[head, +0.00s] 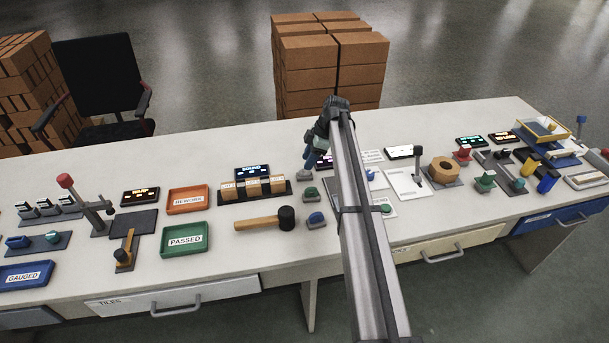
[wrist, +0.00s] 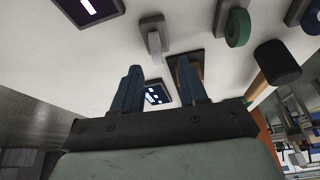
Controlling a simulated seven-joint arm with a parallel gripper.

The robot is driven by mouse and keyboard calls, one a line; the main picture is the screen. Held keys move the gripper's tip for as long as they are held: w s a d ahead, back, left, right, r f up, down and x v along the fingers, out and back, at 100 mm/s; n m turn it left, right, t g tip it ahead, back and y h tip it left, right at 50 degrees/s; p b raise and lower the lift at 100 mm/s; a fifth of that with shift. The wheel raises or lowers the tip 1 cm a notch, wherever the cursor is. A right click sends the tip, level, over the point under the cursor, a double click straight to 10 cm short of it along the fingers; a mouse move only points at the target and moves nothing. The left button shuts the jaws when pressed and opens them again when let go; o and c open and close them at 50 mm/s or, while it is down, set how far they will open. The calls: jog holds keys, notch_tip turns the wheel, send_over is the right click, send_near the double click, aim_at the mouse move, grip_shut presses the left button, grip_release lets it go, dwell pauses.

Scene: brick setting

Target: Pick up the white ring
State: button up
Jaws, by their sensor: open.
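I cannot make out a white ring in either view. In the head view my arm crosses the middle of the bench and hides part of it. A grey upright piece on a dark base (wrist: 152,35) stands on the white surface past the fingers.
A mallet (head: 265,220), blue knob (head: 316,218) and green knob (head: 310,192) lie left of my arm. Labelled blocks (head: 253,187), an orange tray (head: 187,199) and a green tray (head: 185,240) are farther left. A large tan nut (head: 444,170) is to the right.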

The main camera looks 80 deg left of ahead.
aim_at(304, 172)
jog(key=shift+w+x, duration=0.2)
jog(key=shift+x, duration=2.35)
jog(key=shift+a+f, duration=0.1)
jog(key=shift+a, duration=0.05)
jog(key=c, duration=0.7)
